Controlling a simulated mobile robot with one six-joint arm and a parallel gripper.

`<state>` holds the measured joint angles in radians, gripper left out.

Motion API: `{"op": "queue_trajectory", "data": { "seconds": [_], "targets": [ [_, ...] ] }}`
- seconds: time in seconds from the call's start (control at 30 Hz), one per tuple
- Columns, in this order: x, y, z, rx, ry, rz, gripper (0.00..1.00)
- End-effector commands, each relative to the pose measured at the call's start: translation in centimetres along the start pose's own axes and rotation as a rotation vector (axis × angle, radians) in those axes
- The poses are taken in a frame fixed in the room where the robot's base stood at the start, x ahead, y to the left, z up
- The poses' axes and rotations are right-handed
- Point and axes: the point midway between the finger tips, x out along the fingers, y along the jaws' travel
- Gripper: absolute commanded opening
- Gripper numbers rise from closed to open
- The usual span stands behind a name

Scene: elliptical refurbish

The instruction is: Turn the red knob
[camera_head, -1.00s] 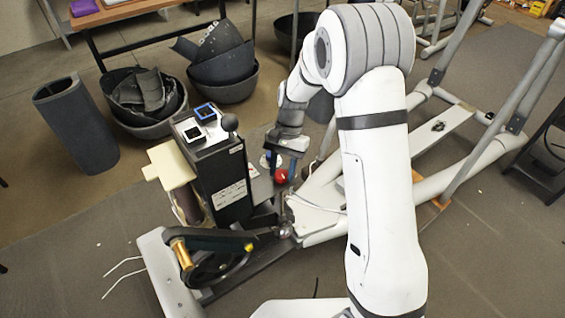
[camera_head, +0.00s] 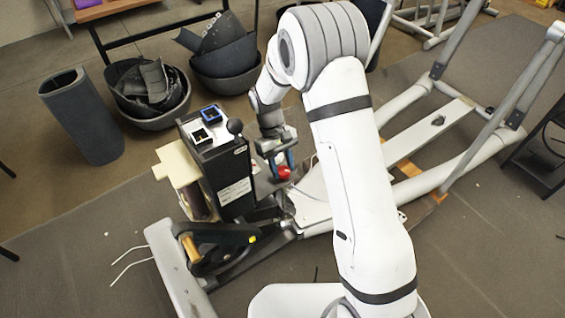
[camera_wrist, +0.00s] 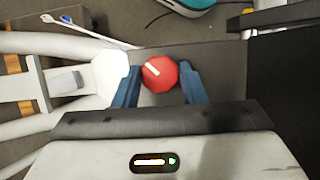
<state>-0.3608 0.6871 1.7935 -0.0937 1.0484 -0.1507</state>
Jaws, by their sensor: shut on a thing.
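The red knob (camera_head: 284,173) sits on the dark top of the machine's base, to the right of the black box. In the wrist view the knob (camera_wrist: 165,79) is a red disc with a short white line slanting toward its upper left. My gripper (camera_head: 280,163) points down over the knob. In the wrist view its two blue fingers (camera_wrist: 160,70) stand on either side of the knob, and my gripper is shut on it. In the head view the fingers partly cover the knob.
White frame tubes (camera_head: 455,172) extend to the right. Dark tubs (camera_head: 225,75) stand behind on the floor. Thin white cables lie near the front left.

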Motion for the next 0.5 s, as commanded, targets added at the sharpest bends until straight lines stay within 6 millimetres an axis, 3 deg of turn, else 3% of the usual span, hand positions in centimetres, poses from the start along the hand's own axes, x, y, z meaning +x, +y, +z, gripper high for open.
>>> {"op": "queue_trajectory", "data": {
  "seconds": [0.5],
  "targets": [
    [-0.03,-0.32,0.07,-0.388,0.001,0.161,0.15]
  ]
}}
